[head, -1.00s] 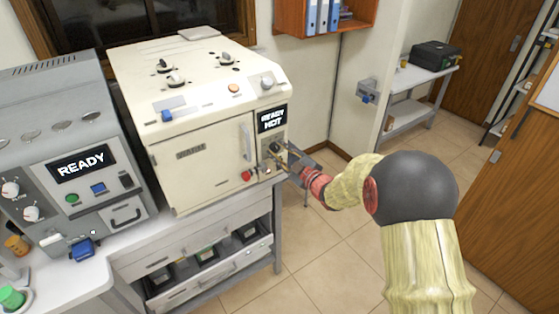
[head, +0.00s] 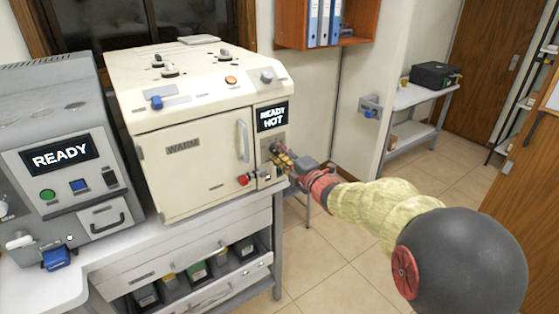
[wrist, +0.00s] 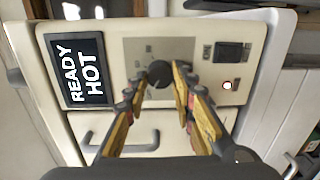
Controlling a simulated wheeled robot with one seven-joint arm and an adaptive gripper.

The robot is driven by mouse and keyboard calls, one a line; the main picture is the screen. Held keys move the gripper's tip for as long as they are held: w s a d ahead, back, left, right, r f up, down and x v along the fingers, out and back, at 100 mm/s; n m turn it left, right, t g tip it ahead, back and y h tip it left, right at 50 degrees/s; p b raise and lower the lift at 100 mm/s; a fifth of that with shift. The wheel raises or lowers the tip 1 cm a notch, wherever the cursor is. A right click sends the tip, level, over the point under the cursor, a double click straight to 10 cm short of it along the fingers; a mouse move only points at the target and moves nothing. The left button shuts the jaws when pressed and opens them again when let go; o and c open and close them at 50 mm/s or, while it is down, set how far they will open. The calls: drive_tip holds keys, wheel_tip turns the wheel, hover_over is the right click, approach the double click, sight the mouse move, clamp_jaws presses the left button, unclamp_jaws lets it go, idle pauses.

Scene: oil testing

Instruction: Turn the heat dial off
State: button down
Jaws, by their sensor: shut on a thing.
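The heat dial (wrist: 158,73) is a dark round knob on a grey plate on the front panel of the cream oven (head: 190,160). In the wrist view the two yellow-and-black fingers of my gripper (wrist: 157,82) reach to either side of the dial and are shut on it. In the head view my gripper (head: 281,158) is at the panel's right side, below the display, and hides the dial. The display (head: 272,118) reads READY HOT, and it also shows in the wrist view (wrist: 80,70). The dial's setting cannot be read.
A red button (head: 243,180) sits left of my gripper. A dark rocker switch (wrist: 230,52) and a lit button (wrist: 227,86) are on the same panel. The grey machine (head: 60,160) stands to the left. Open floor lies to the right.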

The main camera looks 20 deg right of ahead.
drive_tip(key=shift+n, duration=0.6)
drive_tip(key=c, duration=1.5)
unclamp_jaws()
drive_tip(key=v, duration=1.2)
drive_tip(key=shift+f, duration=0.15)
